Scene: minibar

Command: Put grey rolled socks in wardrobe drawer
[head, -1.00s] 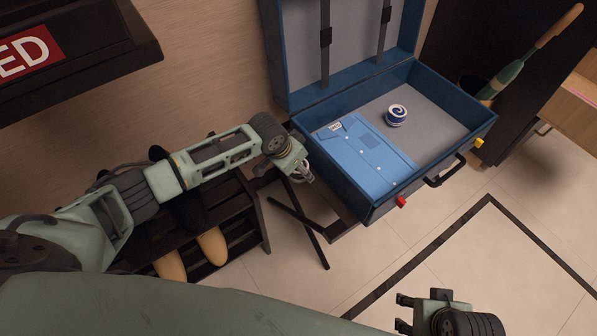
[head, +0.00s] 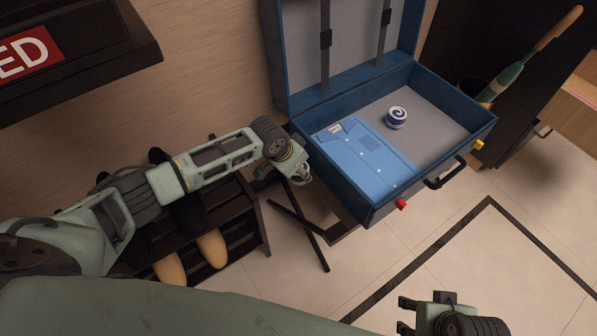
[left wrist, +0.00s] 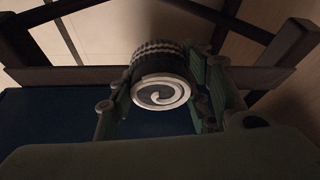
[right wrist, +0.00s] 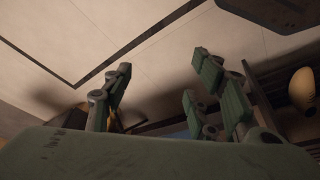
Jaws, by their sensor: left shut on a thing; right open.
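The grey rolled socks (left wrist: 160,92), a dark grey roll with a pale spiral end and ribbed side, sit between the fingers of my left gripper (left wrist: 160,98) in the left wrist view. My left gripper (head: 301,176) is shut on them, beside the left side of the open suitcase in the head view; the socks are mostly hidden there. My right gripper (head: 405,315) is open and empty over the floor at the bottom. It also shows open in the right wrist view (right wrist: 160,88). A wooden drawer-like front (head: 572,123) shows at the right edge; I cannot tell whether it is the wardrobe drawer.
The open blue suitcase (head: 437,185) holds a folded blue shirt (head: 362,158) and a blue-and-white roll (head: 396,117). It stands on a dark folding stand (head: 310,240). A dark shoe rack (head: 248,215) is under my left arm. The tiled floor at the right front is clear.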

